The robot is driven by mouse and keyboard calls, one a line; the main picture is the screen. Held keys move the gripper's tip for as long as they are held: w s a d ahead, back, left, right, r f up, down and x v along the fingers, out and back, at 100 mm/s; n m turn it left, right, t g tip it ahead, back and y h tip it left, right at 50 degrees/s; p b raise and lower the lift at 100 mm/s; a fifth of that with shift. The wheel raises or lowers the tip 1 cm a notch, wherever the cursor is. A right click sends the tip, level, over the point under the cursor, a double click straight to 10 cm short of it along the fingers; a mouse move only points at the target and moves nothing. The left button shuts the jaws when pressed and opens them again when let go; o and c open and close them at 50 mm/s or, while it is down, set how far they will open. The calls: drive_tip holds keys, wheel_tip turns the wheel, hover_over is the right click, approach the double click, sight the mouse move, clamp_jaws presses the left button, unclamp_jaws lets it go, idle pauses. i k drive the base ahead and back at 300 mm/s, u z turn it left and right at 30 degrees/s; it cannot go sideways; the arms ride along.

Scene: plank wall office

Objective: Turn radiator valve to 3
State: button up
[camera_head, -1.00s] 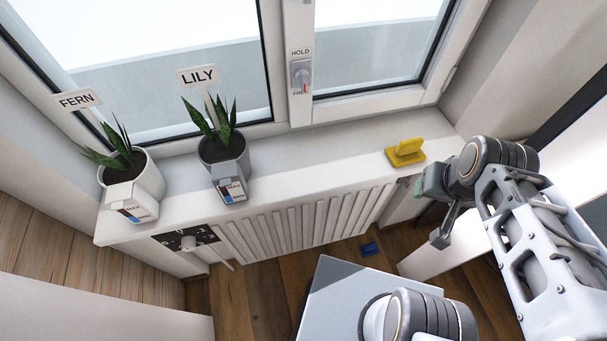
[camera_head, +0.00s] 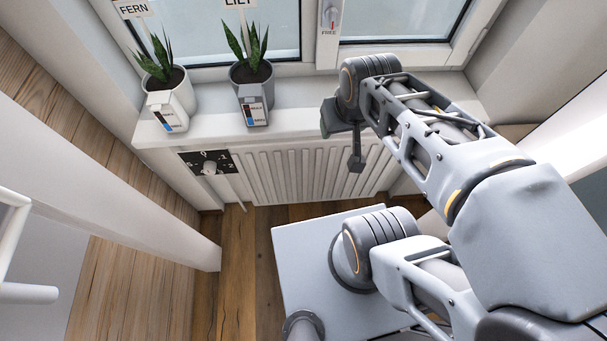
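The radiator valve is a white round knob (camera_head: 209,168) in front of a black dial plate (camera_head: 229,158) with white digits, at the left end of the white radiator (camera_head: 275,178). The digits 0, 1 and 2 show at the top and right of the plate; I cannot make out a 3 or where the knob points. My gripper (camera_head: 354,163) hangs in front of the right part of the radiator, below the sill. It is well to the right of the knob and apart from it. Its fingers are seen edge-on, so their opening is unclear.
The sill (camera_head: 305,120) above carries two potted plants, a fern-labelled pot (camera_head: 180,100) and a lily-labelled pot (camera_head: 240,76), each with a small gauge box. A window handle (camera_head: 330,14) is above. The space between gripper and knob looks clear.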

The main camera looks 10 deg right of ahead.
sight(210, 169)
drive_tip(key=k, duration=0.5)
drive_tip(key=u, duration=0.25)
drive_tip(key=i, duration=0.45)
drive_tip(key=u, duration=1.05)
drive_tip(key=k, duration=0.3)
drive_tip(key=u, duration=1.4)
drive_tip(key=i, duration=0.5)
drive_tip(key=u, duration=0.05)
